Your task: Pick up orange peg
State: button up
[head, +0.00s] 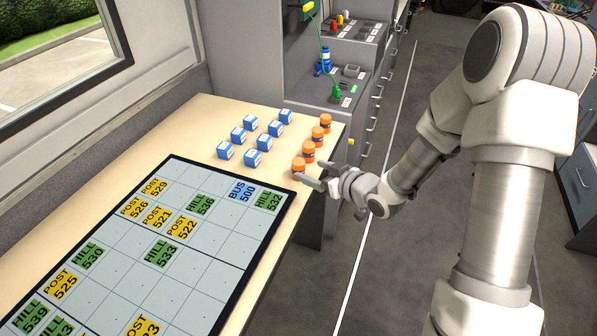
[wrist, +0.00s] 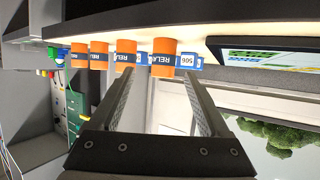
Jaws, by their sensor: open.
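Several orange pegs with dark label bands stand in a row near the table's right edge. The nearest orange peg (head: 298,165) is beside the board's far right corner. The others are behind it, among them one peg (head: 308,150) and the farthest peg (head: 325,120). My gripper (head: 318,174) is open and empty, just right of the nearest peg, with its fingers pointing at it. In the wrist view the nearest peg (wrist: 163,47) appears, upside down, between and just beyond the fingertips (wrist: 158,76). I cannot tell whether a finger touches it.
Several blue-and-white blocks (head: 251,158) stand left of the pegs on the table (head: 190,128). A dark-framed grid board (head: 200,268) with yellow, green and blue tags lies in front. Grey cabinets (head: 245,50) stand behind. The aisle floor (head: 385,270) is clear.

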aim_at(304, 168)
jog(key=x, duration=0.3)
jog(key=shift+w+a+f, duration=0.2)
jog(key=shift+a+b+x, duration=0.2)
jog(key=shift+b+x, duration=0.45)
jog(key=shift+x, duration=2.05)
jog(key=shift+s+r, duration=0.15)
jog(key=shift+c, duration=0.2)
grip_shut()
